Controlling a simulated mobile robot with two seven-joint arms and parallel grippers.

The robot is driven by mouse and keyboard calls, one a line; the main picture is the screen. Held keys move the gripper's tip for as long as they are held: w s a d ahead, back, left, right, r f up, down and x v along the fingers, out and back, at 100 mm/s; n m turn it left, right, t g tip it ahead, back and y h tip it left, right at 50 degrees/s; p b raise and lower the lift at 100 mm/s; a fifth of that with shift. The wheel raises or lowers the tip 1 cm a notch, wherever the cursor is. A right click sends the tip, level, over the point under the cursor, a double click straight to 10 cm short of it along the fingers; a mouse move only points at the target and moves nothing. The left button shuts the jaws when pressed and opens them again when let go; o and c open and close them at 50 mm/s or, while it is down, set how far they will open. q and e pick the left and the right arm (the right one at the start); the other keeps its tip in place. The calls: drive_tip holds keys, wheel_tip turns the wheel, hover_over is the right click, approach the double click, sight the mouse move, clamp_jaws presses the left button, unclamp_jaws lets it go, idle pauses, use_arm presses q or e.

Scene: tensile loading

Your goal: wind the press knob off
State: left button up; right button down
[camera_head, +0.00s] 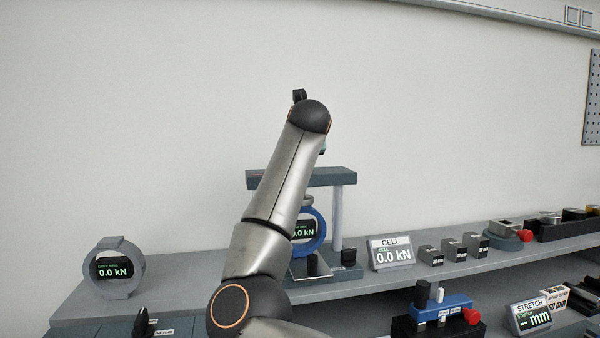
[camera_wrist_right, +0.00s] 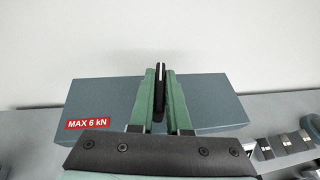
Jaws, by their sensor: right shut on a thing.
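The press stands on the shelf near the middle of the head view, with a grey-green top beam (camera_head: 343,177), a pale column (camera_head: 337,220) and a blue ring around a 0.0 kN display. In the right wrist view, my right gripper (camera_wrist_right: 158,72) has green fingers shut on the dark, thin press knob (camera_wrist_right: 159,88), above the beam, which carries a red MAX 6 kN label (camera_wrist_right: 88,124). The knob's lower end and its thread are hidden. My left gripper is not in view.
A grey ring gauge (camera_head: 115,294) reading 0.0 kN stands at the left of the shelf. A CELL display (camera_head: 391,253) and several small grey blocks stand right of the press. A blue fixture (camera_head: 441,309) is lower down.

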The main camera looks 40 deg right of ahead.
drive_tip(key=shift+f+n+t+y+b, duration=0.1)
drive_tip(key=shift+n+t+y+b, duration=0.2)
drive_tip(key=shift+n+y+b, duration=0.2)
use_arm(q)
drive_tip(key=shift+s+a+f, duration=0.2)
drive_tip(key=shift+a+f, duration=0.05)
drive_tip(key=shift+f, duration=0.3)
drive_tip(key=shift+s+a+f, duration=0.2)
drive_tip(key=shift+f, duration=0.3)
use_arm(e)
drive_tip(key=shift+n+y, duration=0.4)
drive_tip(key=shift+y, duration=0.1)
drive_tip(key=c, duration=0.9)
unclamp_jaws()
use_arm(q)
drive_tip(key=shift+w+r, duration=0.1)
